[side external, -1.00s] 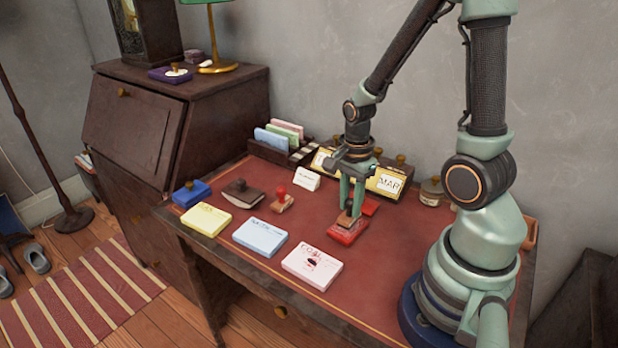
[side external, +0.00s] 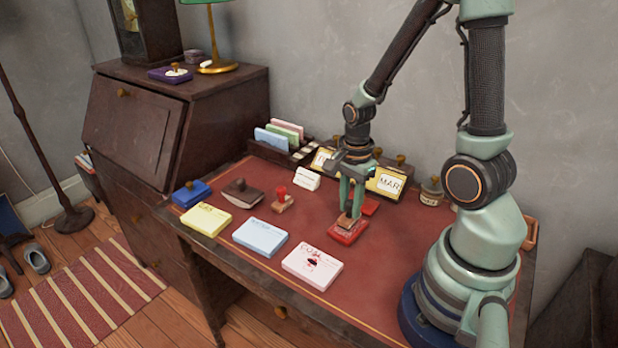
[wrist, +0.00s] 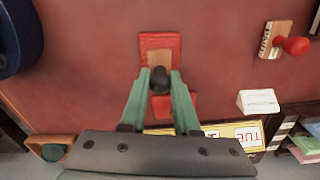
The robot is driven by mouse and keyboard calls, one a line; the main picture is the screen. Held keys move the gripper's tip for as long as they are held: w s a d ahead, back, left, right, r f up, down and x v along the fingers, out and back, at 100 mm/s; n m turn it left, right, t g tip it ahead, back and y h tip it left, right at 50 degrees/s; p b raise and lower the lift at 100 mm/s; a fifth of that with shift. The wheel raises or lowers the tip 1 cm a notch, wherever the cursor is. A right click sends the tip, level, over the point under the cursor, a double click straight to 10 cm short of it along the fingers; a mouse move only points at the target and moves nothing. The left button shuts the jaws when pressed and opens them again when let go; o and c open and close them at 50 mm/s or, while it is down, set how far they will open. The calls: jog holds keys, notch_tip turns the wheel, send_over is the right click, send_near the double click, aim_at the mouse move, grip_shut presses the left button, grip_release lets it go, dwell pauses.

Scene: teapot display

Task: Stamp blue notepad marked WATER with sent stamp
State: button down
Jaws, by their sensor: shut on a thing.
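My gripper (side external: 350,200) is shut on a stamp with a wooden base (side external: 346,222) and a dark knob, which also shows in the wrist view (wrist: 160,80). The stamp stands upright on a red ink pad (side external: 349,237), and its base appears to touch the pad; the pad also shows in the wrist view (wrist: 173,42). The stamp's face is hidden. The blue notepad (side external: 260,238) lies on the desk to the left of the gripper, between a yellow and a pink notepad. Its writing is too small to read.
The pink notepad (side external: 312,267) carries dark red marks. The yellow notepad (side external: 205,219), a red-handled stamp (side external: 282,199), a brown pad (side external: 240,194) and a blue pad (side external: 192,194) are at the left. Yellow date blocks (side external: 386,183) and a small white card (side external: 307,179) stand behind the gripper.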

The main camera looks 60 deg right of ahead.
jog(key=shift+f, duration=0.5)
dwell(1.2)
jog(key=shift+r, duration=3.55)
jog(key=w+a, duration=1.4)
jog(key=w, duration=0.1)
jog(key=shift+s+d+f, duration=0.1)
jog(key=shift+f, duration=1.45)
jog(key=shift+d+f, duration=0.1)
jog(key=shift+f, duration=1.4)
jog(key=shift+f, duration=0.65)
jog(key=shift+r, duration=0.15)
